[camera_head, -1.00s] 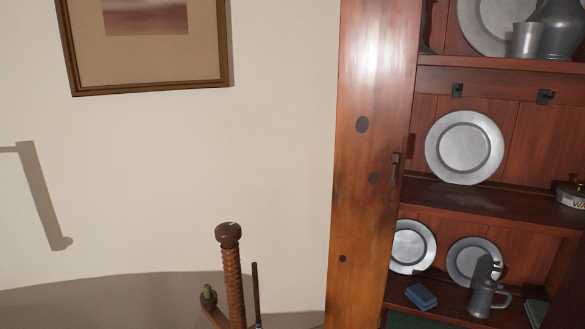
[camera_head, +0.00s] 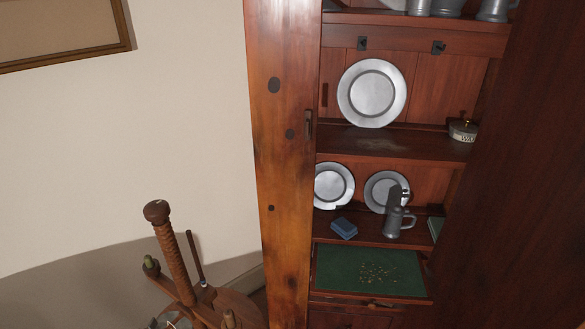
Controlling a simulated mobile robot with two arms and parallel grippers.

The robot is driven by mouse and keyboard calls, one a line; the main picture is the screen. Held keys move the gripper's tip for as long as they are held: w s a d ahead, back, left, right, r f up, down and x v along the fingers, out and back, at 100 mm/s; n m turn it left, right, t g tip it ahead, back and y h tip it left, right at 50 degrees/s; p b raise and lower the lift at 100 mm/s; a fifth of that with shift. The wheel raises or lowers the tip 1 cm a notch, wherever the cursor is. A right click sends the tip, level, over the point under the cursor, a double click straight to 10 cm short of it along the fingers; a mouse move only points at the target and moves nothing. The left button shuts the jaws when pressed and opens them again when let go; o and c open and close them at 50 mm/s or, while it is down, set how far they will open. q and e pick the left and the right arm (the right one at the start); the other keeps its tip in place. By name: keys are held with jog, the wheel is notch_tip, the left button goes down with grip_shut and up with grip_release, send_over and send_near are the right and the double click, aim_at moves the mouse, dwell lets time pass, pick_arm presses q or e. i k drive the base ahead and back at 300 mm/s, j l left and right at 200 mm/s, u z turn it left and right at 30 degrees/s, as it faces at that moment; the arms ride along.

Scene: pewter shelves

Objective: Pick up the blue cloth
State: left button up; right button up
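A folded blue cloth (camera_head: 344,228) lies on the lower shelf (camera_head: 366,232) of the wooden cabinet, near its left side. It sits in front of two upright pewter plates and left of a pewter tankard (camera_head: 397,222). Neither of my grippers shows in the head view.
Pewter plates (camera_head: 334,186) and (camera_head: 386,191) lean at the back of that shelf. Below is a green-lined surface (camera_head: 368,272) with small scattered bits. The open cabinet door (camera_head: 275,160) stands at the left, and a dark wooden panel (camera_head: 520,190) at the right. A wooden spinning-wheel-like piece (camera_head: 175,255) stands at lower left.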

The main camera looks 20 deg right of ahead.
aim_at(345, 229)
jog(key=l+z, duration=0.2)
jog(key=z, duration=0.2)
jog(key=k+l+z, duration=0.1)
jog(key=l+z, duration=0.4)
jog(key=z, duration=0.25)
jog(key=l+z, duration=0.35)
jog(key=i+j, duration=0.05)
jog(key=j, duration=0.1)
